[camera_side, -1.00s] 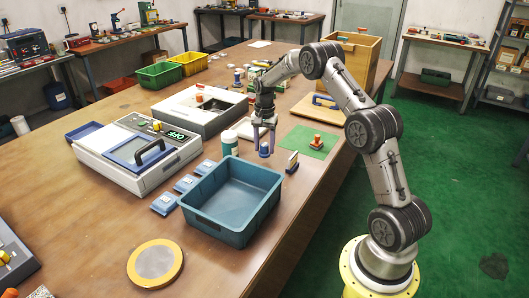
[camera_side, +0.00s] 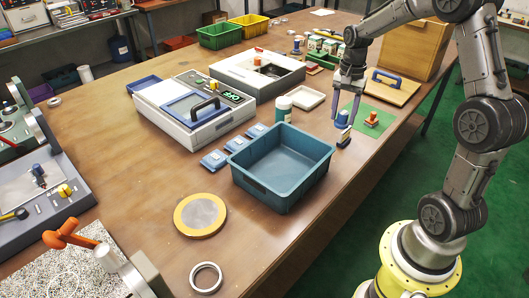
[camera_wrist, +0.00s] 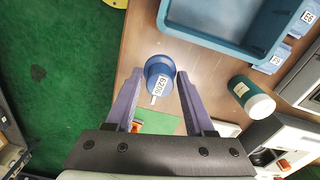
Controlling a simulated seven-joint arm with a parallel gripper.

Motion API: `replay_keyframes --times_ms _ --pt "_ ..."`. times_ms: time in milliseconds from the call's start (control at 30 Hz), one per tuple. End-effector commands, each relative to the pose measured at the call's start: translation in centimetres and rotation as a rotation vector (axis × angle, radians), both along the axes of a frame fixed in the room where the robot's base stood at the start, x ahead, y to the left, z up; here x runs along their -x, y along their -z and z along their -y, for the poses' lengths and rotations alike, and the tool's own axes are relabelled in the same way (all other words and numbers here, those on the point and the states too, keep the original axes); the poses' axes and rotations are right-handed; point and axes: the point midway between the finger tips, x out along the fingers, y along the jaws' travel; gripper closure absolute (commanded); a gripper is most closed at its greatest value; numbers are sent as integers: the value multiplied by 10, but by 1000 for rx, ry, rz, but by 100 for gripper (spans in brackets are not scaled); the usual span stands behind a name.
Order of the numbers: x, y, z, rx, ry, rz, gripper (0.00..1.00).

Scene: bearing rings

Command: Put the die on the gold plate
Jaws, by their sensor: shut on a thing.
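The die, a blue round piece with a white label reading 6206 (camera_wrist: 160,76), is between my gripper's fingers (camera_wrist: 160,84). In the side view the die (camera_side: 342,119) hangs below my gripper (camera_side: 346,103), near the left edge of a green mat. My gripper is shut on it. The gold plate (camera_side: 181,217) is a flat disc with a gold rim and a grey centre. It lies on the brown table at the front left, apart from my gripper, with nothing on it.
A teal bin (camera_side: 262,187) stands between my gripper and the plate. A dark block (camera_side: 343,139) shows just below the die. An orange-topped piece (camera_side: 371,119) is on the green mat. A metal ring (camera_side: 206,278) lies near the plate.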

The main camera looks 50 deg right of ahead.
Motion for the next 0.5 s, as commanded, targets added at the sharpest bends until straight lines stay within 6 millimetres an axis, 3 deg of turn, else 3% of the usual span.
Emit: replay_keyframes --times_ms 367,500 --pt "1 -1 -2 -5 -165 -6 100" --pt "-11 -3 -26 -7 -353 -8 100"
